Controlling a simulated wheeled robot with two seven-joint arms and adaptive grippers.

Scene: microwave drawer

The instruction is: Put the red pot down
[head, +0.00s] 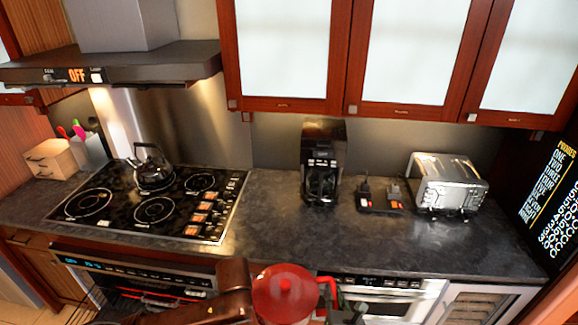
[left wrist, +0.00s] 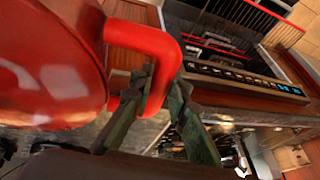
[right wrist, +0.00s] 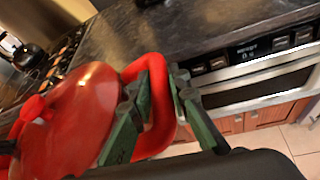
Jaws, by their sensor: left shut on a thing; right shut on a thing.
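The red pot (head: 283,300), with its red lid and knob, is at the bottom middle of the head view, held in front of the counter edge. It also shows in the left wrist view (left wrist: 50,65) and the right wrist view (right wrist: 80,115). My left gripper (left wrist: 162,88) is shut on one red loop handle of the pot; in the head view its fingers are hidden. My right gripper (right wrist: 159,82) is shut on the opposite red handle, and part of it shows beside the pot in the head view. The pot's underside is hidden.
The dark counter (head: 275,225) has a clear stretch between the cooktop (head: 150,205) and the coffee maker (head: 322,165). A kettle (head: 152,170) stands on the cooktop's back part. A toaster (head: 447,185) stands at right. A wire rack (head: 85,302) shows below the cooktop.

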